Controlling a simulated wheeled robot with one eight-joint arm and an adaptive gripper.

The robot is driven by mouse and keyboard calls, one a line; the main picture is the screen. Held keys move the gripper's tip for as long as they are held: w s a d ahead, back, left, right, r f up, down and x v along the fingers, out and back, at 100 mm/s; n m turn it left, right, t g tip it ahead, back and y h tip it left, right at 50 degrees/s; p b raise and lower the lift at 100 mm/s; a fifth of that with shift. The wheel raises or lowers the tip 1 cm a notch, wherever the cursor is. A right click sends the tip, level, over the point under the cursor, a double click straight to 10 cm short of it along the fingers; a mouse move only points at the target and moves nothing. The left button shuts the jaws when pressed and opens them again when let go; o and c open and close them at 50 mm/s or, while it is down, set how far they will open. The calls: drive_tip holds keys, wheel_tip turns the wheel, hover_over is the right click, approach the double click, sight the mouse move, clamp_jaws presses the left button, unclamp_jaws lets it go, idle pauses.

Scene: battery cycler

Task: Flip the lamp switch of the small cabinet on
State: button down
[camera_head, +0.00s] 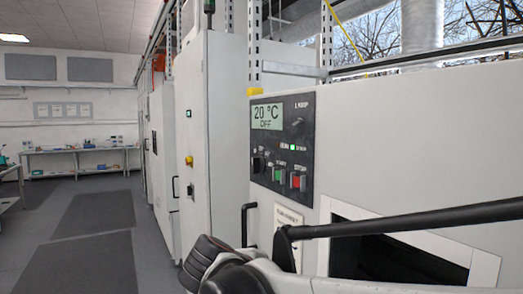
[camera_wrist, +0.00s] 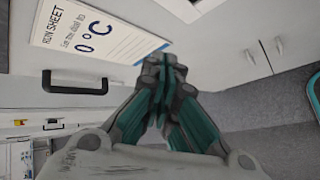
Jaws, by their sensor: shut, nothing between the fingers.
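The small cabinet (camera_head: 420,130) fills the right of the head view. Its dark control panel (camera_head: 284,140) carries a screen (camera_head: 267,117) reading 20 °C OFF. A small switch (camera_head: 298,122) sits at the panel's upper right under a label too blurred to read surely; its position is too small to tell. Green and red push buttons (camera_head: 297,180) sit lower on the panel. My gripper (camera_wrist: 165,70) is shut and empty in the wrist view, close to the lower edge of a run sheet. I cannot make out its fingertips in the head view. The panel is outside the wrist view.
The run sheet (camera_wrist: 95,35) reads 0 °C; a black handle (camera_wrist: 75,83) is left of my gripper. A dark framed window (camera_head: 385,258) and a black bar (camera_head: 410,218) are at the lower right. A tall cabinet (camera_head: 225,130) stands left; the aisle (camera_head: 95,215) is open.

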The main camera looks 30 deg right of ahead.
drive_tip(key=w+d+r+n+h+p, duration=0.1)
drive_tip(key=w+r+n+h+p, duration=0.2)
drive_tip(key=r, duration=0.6)
drive_tip(key=w+d+r+h+p, duration=0.25)
drive_tip(key=r+p, duration=0.25)
drive_tip(key=r, duration=0.4)
drive_tip(key=n+g+h+p, duration=0.1)
drive_tip(key=g+h+p, duration=0.1)
drive_tip(key=h+p, duration=0.25)
approach(297, 123)
wheel_tip(297, 123, down, 3)
drive_tip(key=w+a, duration=0.2)
drive_tip(key=shift+a+f, duration=0.1)
drive_tip(key=shift+f, duration=0.1)
drive_tip(key=p+x, duration=0.2)
drive_tip(key=x, duration=0.8)
drive_tip(key=shift+f, duration=0.15)
drive_tip(key=shift+y, duration=0.3)
drive_tip(key=shift+a+y+p, duration=0.1)
drive_tip(key=shift+y+p, duration=0.2)
drive_tip(key=shift+p, duration=0.1)
